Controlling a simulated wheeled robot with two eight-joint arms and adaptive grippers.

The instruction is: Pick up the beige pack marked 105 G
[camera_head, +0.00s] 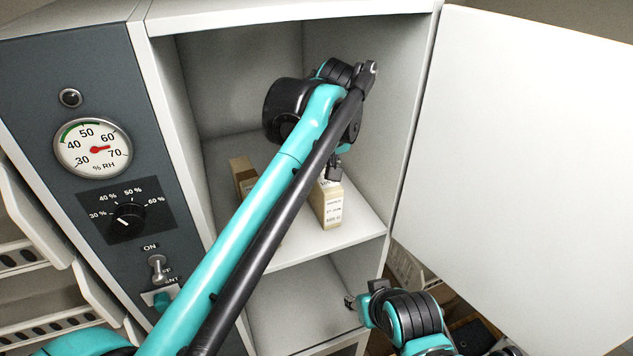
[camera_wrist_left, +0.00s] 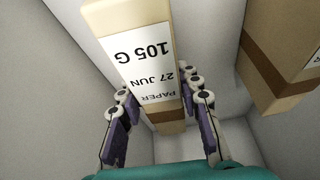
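The beige pack marked 105 G (camera_wrist_left: 133,18) stands in the left wrist view with its white label upside down, also reading PAPER and 27 JUN. My left gripper (camera_wrist_left: 156,86) is open, with one finger on each side of this pack and narrow gaps visible. In the head view, a beige pack (camera_head: 328,203) with a label stands on the cabinet's upper shelf, directly below my left gripper (camera_head: 336,168); its label is too small to read. My right gripper (camera_head: 355,303) is low, by the cabinet's lower compartment; its finger opening is unclear.
A second beige pack (camera_wrist_left: 276,50) with a brown band stands beside the first; it shows in the head view (camera_head: 243,172), partly behind my left arm. The cabinet door (camera_head: 520,150) is open at right. A control panel (camera_head: 100,120) with a humidity dial is at left.

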